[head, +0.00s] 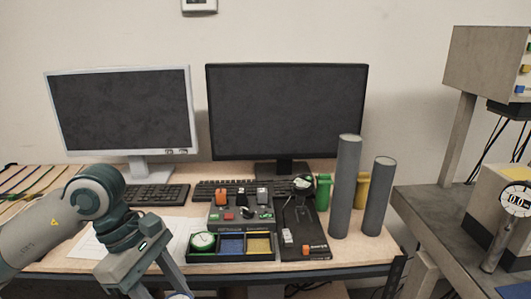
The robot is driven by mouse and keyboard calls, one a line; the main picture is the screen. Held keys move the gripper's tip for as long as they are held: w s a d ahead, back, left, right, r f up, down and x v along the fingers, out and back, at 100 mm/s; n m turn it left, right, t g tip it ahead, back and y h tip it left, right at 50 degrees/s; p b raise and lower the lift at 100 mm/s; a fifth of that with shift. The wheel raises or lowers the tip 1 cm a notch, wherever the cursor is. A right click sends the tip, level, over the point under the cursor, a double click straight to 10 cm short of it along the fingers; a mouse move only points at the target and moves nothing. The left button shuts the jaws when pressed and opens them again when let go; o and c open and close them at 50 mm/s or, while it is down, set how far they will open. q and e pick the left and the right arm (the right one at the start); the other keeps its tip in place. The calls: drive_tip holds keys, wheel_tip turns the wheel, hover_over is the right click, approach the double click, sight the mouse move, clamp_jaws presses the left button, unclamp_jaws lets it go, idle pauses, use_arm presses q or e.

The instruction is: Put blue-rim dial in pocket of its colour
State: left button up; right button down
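A three-pocket tray (233,259) stands near the table's front edge. Its left pocket holds a round white dial with a green rim (203,241). The blue pocket (231,244) in the middle and the yellow pocket (259,244) on the right look empty. I cannot make out a blue rim on any dial. A small round dial-like part (303,184) sits on a stand behind the black board; its rim colour is unclear. My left gripper (165,287) hangs low, left of the tray, its fingertips cut off by the lower edge. My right gripper is out of view.
A grey control box (240,217) with levers and buttons stands behind the tray. A black board (305,246) lies to its right. Tall grey cylinders (345,190) stand further right. Two monitors and keyboards fill the back. A large gauge (517,198) is on the right bench.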

use_arm(q)
drive_tip(key=m, duration=0.1)
drive_tip(key=f+m+g, duration=0.1)
drive_tip(key=shift+w+a+f+m, duration=0.2)
drive_tip(key=shift+f+m, duration=0.05)
drive_tip(key=shift+m, duration=0.15)
drive_tip(key=a+f+m+g+y, duration=0.2)
drive_tip(key=f+m, duration=0.6)
drive_tip(key=m, duration=0.4)
drive_tip(key=shift+w+a+y, duration=0.4)
drive_tip(key=shift+a+y, duration=0.4)
drive_tip(key=shift+y, duration=0.4)
drive_tip(key=shift+f, duration=0.1)
